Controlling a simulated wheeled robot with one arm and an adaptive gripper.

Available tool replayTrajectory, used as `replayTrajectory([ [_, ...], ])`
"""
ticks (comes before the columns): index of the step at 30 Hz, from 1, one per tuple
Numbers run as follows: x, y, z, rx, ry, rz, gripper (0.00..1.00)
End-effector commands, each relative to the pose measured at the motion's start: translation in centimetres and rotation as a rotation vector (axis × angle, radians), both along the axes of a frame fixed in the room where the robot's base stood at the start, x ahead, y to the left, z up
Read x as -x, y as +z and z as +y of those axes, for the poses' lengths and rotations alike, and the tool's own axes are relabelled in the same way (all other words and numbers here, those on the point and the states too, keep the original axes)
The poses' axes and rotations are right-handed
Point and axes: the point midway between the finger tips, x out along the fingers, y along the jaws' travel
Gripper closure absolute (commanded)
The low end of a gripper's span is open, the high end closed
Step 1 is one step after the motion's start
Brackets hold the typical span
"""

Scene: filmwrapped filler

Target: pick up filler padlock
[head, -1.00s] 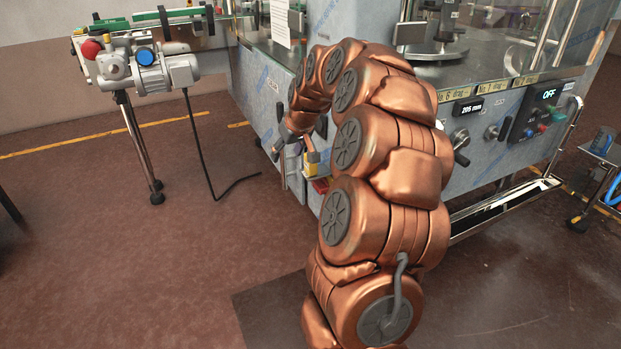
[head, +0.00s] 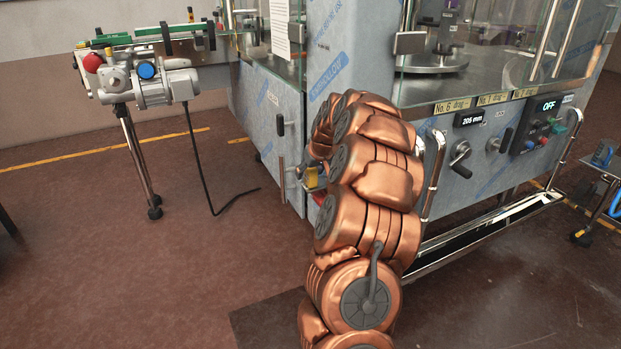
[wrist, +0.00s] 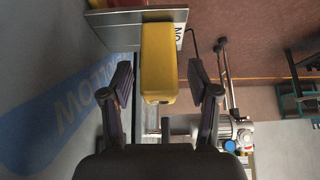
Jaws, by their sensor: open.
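The padlock has a yellow block-shaped body (wrist: 159,62), seen in the wrist view in the upper middle. In the head view it is a small yellow patch (head: 311,178) beside the machine's side panel, partly hidden by my arm. My gripper (wrist: 158,85) is open in the wrist view, with one dark finger on each side of the yellow body. There is a visible gap on both sides, more on the right. How far the body reaches between the fingers in depth is unclear.
A grey metal plate (wrist: 110,28) lies right behind the yellow body. The film-wrapped machine wall (wrist: 45,95) runs close on the left of the wrist view. In the head view, a motor unit on a stand (head: 150,85) is at left, with open floor (head: 110,270) before it.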

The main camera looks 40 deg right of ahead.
Motion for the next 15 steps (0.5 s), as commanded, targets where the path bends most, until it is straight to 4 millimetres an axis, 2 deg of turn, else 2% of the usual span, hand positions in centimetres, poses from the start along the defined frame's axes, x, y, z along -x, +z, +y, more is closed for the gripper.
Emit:
replayTrajectory([
  [4, -0.76, -1.33, -0.27, 0.0, 0.0, 0.001, 0.4],
  [11, -0.89, -1.5, -0.33, 0.0, 0.0, 0.0, 0.4],
  [15, -0.9, -1.49, -0.33, 0.0, 0.0, 0.0, 0.51],
])
